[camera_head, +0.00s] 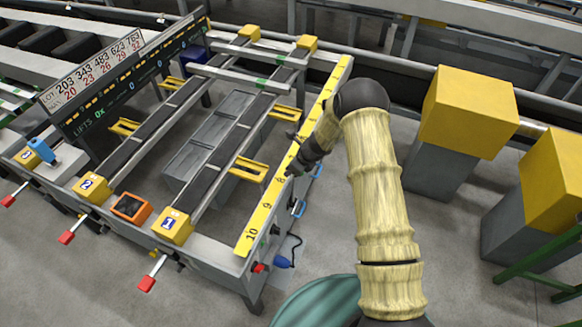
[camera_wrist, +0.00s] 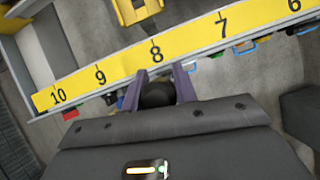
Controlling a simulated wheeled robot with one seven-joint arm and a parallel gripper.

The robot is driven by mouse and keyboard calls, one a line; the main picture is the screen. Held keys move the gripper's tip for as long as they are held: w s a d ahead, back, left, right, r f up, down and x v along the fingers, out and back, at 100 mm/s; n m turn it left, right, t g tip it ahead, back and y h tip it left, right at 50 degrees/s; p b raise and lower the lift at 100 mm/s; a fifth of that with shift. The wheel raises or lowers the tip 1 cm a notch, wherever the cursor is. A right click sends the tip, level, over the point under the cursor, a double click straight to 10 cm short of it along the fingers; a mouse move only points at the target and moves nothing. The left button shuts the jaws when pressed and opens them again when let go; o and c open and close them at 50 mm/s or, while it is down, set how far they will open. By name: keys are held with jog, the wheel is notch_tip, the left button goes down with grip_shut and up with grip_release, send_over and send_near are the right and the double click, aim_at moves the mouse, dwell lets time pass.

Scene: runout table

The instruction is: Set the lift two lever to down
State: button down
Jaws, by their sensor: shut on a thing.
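The lift two lever is a rod with a red grip (camera_head: 66,237) at the table's front edge, below the yellow block marked 2 (camera_head: 92,188). It points outward in the head view; I cannot tell its set position. My gripper (camera_head: 291,171) is far from it, at the table's right side by the yellow numbered rail (camera_head: 262,209). In the wrist view, my gripper (camera_wrist: 161,80) is shut on a dark rounded thing (camera_wrist: 158,94) just below the 8 on the rail. The wrist view does not show the lever.
Similar red-grip levers stand at the left (camera_head: 8,201) and below block 1 (camera_head: 147,284). An orange box (camera_head: 131,207) sits between blocks 1 and 2. Blue handles (camera_head: 299,208) line the right side. Yellow-topped bins (camera_head: 468,110) stand right. Floor in front is clear.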

jog(key=shift+r, duration=0.1)
jog(key=c, duration=1.1)
grip_release()
jog(key=b+v, duration=0.2)
jog(key=v, duration=1.5)
jog(key=shift+s, duration=0.2)
jog(key=shift+d+r, duration=0.1)
jog(key=shift+d, duration=0.1)
